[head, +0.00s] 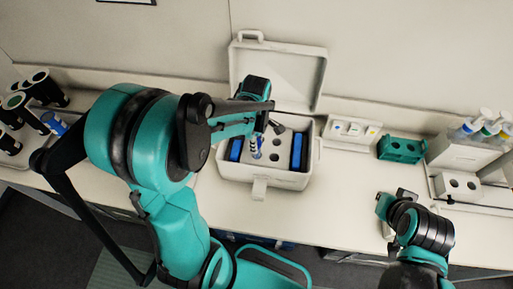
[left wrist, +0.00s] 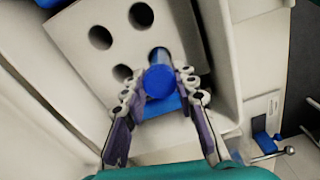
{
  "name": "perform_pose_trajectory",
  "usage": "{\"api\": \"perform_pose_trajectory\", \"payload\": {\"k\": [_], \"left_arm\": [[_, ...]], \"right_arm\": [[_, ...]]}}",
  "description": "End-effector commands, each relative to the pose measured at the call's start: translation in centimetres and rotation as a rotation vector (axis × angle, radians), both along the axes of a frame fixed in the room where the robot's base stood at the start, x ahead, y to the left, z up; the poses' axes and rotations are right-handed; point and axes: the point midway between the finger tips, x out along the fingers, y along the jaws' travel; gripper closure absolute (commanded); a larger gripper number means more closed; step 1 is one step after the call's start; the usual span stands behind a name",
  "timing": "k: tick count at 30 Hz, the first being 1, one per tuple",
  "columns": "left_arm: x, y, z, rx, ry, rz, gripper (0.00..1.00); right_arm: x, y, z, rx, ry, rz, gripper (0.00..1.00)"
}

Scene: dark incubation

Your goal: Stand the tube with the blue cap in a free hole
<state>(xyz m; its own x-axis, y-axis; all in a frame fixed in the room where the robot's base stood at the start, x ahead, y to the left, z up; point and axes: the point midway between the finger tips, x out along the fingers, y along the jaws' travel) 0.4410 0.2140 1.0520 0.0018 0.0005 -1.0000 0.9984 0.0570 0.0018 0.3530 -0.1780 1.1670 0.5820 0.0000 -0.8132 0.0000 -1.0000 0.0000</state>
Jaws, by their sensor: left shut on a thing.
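The tube with the blue cap (left wrist: 160,82) is between the fingers of my left gripper (left wrist: 163,92), which is shut on it. In the head view my left gripper (head: 258,137) is over the open white cooler box (head: 265,180), and the tube (head: 256,153) shows below the fingers. A pale block with round holes (left wrist: 78,38) lies inside the box; three holes show empty in the left wrist view. The tube's far end meets a dark hole edge; I cannot tell how deep it sits. My right gripper (head: 393,205) is over the bench at right, its fingers unclear.
Blue packs (head: 297,152) stand inside the box, whose raised lid (head: 277,75) is behind. A white rack (head: 352,131), a green rack (head: 402,149) and bottles (head: 484,128) stand at right. Dark tubes (head: 30,115) stand at far left. The bench front is clear.

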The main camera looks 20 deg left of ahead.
Motion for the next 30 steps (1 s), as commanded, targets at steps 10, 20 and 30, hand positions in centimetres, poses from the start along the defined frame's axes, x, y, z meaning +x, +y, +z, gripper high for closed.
{"api": "perform_pose_trajectory", "payload": {"k": [10, 20, 30], "left_arm": [[0.0, 0.0, -2.5, 0.000, 0.000, 0.000, 1.00], [0.0, 0.0, -2.8, 0.000, 0.000, 0.000, 0.51], [0.0, 0.0, -2.5, 0.000, 0.000, 0.000, 0.51]], "right_arm": [[0.0, 0.0, -0.6, 0.000, 0.000, 0.000, 1.00], [0.0, 0.0, -0.9, 0.000, 0.000, 0.000, 1.00], [0.0, 0.0, -0.7, 0.000, 0.000, 0.000, 1.00]]}}
